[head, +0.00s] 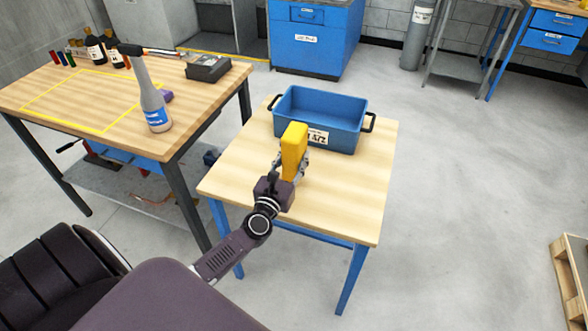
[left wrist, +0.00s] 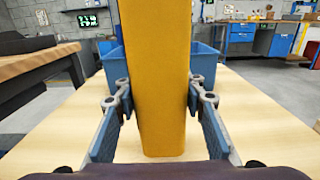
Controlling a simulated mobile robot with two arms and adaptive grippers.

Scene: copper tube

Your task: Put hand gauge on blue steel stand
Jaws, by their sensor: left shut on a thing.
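The hand gauge is a yellow block-like body (head: 293,150), held upright over the blue steel stand. It also fills the middle of the left wrist view (left wrist: 155,75). My left gripper (head: 292,169) is shut on it, with one finger at each side, as the left wrist view shows. The stand has a light wooden top (head: 350,200) and blue legs (head: 353,278). The gauge's lower end is over the bare top in front of the blue crate. I cannot tell whether it touches the wood. My right gripper is not in view.
A blue crate (head: 330,108) with black handles takes up the back of the stand. The stand's top is clear at the front and right. A workbench (head: 60,97) at the left holds a spray bottle (head: 153,105), a black box (head: 208,69) and several small bottles.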

